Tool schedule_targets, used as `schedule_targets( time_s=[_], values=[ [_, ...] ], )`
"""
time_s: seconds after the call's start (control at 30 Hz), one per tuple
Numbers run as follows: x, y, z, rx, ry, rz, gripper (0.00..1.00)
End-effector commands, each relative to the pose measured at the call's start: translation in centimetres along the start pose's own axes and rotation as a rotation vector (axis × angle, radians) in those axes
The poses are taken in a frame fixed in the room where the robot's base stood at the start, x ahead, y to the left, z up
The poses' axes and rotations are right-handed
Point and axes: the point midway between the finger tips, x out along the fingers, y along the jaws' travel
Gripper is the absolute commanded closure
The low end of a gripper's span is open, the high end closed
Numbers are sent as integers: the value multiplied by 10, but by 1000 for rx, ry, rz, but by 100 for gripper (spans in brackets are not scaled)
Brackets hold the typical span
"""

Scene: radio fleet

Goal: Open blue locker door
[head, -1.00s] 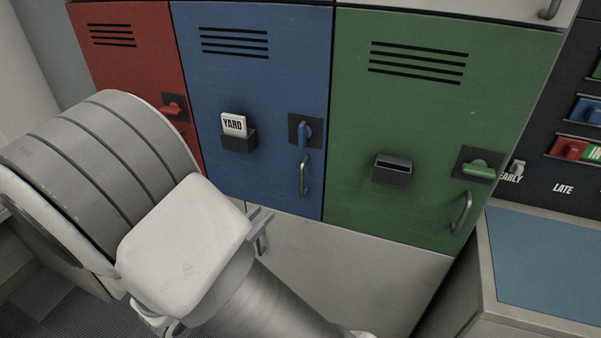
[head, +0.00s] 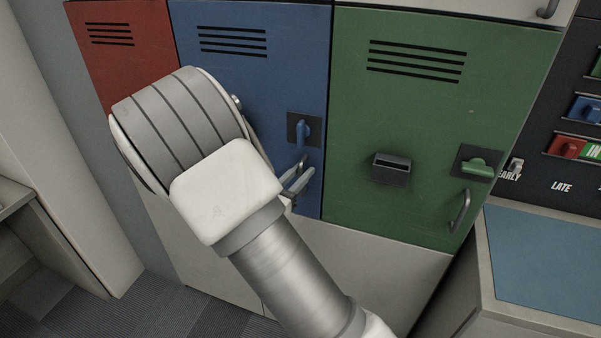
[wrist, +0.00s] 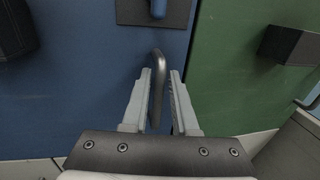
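The blue locker door (head: 285,85) is shut, between the red and green doors. Its blue latch (head: 303,131) points down on a dark plate. Below it is a grey bar handle (head: 301,165), partly behind my gripper in the head view. My gripper (head: 298,181) is at this handle. In the wrist view the handle (wrist: 156,85) stands between the two fingers of my gripper (wrist: 160,88), close to the left finger, with a gap to the right finger. The gripper is open. The door's card holder is hidden behind my arm in the head view; a dark holder (wrist: 14,30) shows in the wrist view.
The green locker door (head: 430,130) is to the right, with a card holder (head: 391,169), green latch (head: 478,168) and handle (head: 460,212). The red door (head: 125,60) is left. A counter with a blue top (head: 550,260) stands at right. A wall edge is at left.

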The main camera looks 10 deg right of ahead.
Motion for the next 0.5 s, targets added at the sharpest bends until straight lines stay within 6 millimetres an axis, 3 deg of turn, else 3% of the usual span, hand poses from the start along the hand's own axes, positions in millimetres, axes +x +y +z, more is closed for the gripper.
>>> schedule_targets(
  time_s=[0.23, 0.4, 0.5],
  values=[
    [1, 0, 0, 0, 0, 0, 73],
    [1, 0, 0, 0, 0, 0, 100],
    [1, 0, 0, 0, 0, 0, 100]
  ],
)
